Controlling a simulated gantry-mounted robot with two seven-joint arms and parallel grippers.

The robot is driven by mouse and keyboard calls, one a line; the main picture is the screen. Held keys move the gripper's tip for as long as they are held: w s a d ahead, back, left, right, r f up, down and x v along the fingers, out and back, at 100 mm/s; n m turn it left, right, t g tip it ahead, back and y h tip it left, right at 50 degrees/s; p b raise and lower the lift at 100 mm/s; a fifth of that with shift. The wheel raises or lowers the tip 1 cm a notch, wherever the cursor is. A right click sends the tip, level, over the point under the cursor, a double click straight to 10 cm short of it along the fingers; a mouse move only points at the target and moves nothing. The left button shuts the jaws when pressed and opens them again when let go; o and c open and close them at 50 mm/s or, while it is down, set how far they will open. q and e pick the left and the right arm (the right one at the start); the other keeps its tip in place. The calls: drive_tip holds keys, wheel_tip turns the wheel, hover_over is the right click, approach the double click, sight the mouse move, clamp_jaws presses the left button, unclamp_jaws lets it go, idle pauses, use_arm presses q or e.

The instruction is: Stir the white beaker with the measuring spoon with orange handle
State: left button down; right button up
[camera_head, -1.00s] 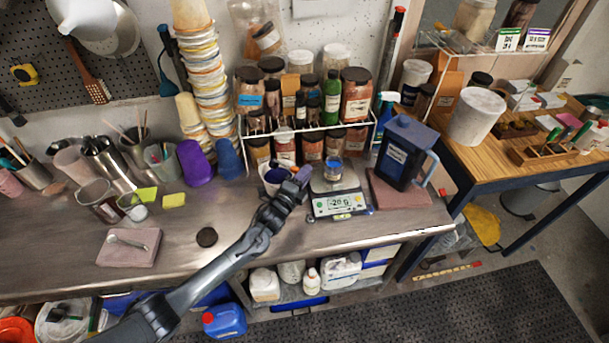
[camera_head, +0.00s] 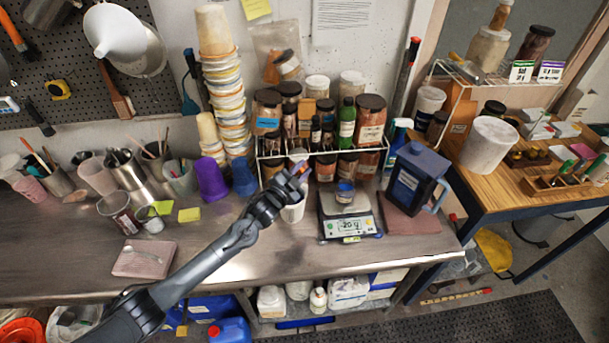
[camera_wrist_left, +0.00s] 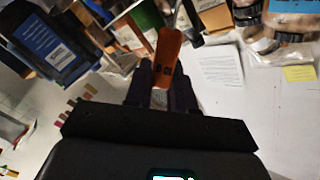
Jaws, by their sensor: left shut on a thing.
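My left gripper (camera_head: 288,184) is shut on the orange handle of the measuring spoon (camera_head: 303,169). In the left wrist view the orange handle (camera_wrist_left: 168,55) stands up between the two dark fingers (camera_wrist_left: 163,90). The white beaker (camera_head: 295,212) stands on the steel bench, just left of the scale. The gripper is over the beaker in the head view and covers much of its rim. The spoon's bowl is hidden, so I cannot tell whether it is inside the beaker. My right gripper is not in view.
The scale (camera_head: 347,226) with a small blue jar (camera_head: 345,192) stands right of the beaker. A dark blue container (camera_head: 415,180) is further right. A wire rack with jars (camera_head: 268,110) is behind. Purple and blue cups (camera_head: 210,178) stand left.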

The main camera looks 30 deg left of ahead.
use_arm(q)
drive_tip(key=a+n, duration=0.1)
drive_tip(key=n, duration=0.1)
drive_tip(key=a+r+n+p, duration=0.1)
drive_tip(key=a, duration=0.1)
drive_tip(key=a+r+n, duration=0.1)
drive_tip(key=a+n, duration=0.1)
drive_tip(key=shift+a+r+n+p, duration=0.25)
drive_tip(key=shift+n+p, duration=0.05)
drive_tip(key=shift+w+a+r+n+p, duration=0.15)
drive_tip(key=shift+a+r+n, duration=0.1)
drive_tip(key=shift+a+n, duration=0.4)
drive_tip(key=shift+s+a+r+n+p, duration=0.15)
drive_tip(key=shift+a+r+n, duration=0.1)
drive_tip(key=shift+a+n, duration=0.4)
drive_tip(key=shift+w, duration=0.1)
